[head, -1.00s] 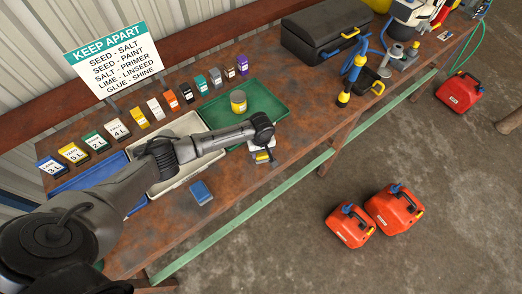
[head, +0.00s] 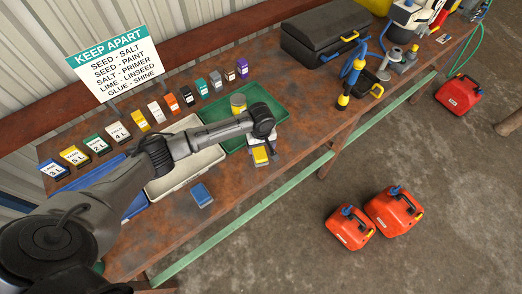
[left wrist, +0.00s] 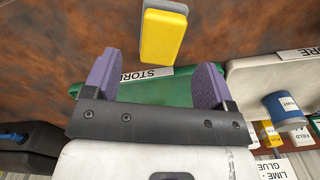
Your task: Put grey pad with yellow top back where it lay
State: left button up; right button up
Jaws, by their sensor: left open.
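The grey pad with yellow top (head: 261,156) lies on the rusty bench top, just in front of the green tray (head: 284,116). In the left wrist view the pad (left wrist: 165,36) shows its yellow top and a grey end, apart from and beyond the fingertips. My left gripper (head: 262,140) is above the bench between the pad and the green tray. Its two purple fingers (left wrist: 158,66) are spread, with nothing between them. My right gripper is in neither view.
A blue pad (head: 201,194) lies near the bench's front edge. Several small boxes line the back. A black case (head: 325,35) stands to the right.

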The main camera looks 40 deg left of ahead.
aim_at(261, 154)
pick_arm(q)
notch_tip(261, 154, up, 6)
jog(key=s+d+f+m+t+h, duration=0.1)
jog(key=s+d+f+m, duration=0.2)
jog(key=s+d+m, duration=0.35)
jog(key=s+d+f+m+t+h, duration=0.1)
jog(key=s+d+f+m, duration=0.25)
jog(key=s+d, duration=0.5)
jog(key=s+a+r+m+y, duration=0.1)
jog(key=s+a+r, duration=0.1)
jog(key=s, duration=0.6)
jog(key=s+a+r+m+t, duration=0.1)
jog(key=s+a+r+m, duration=0.1)
jog(key=s, duration=0.6)
jog(key=shift+a+t+y, duration=0.2)
jog(key=shift+t+y, duration=0.1)
jog(key=shift+y, duration=0.1)
jog(key=shift+w, duration=0.1)
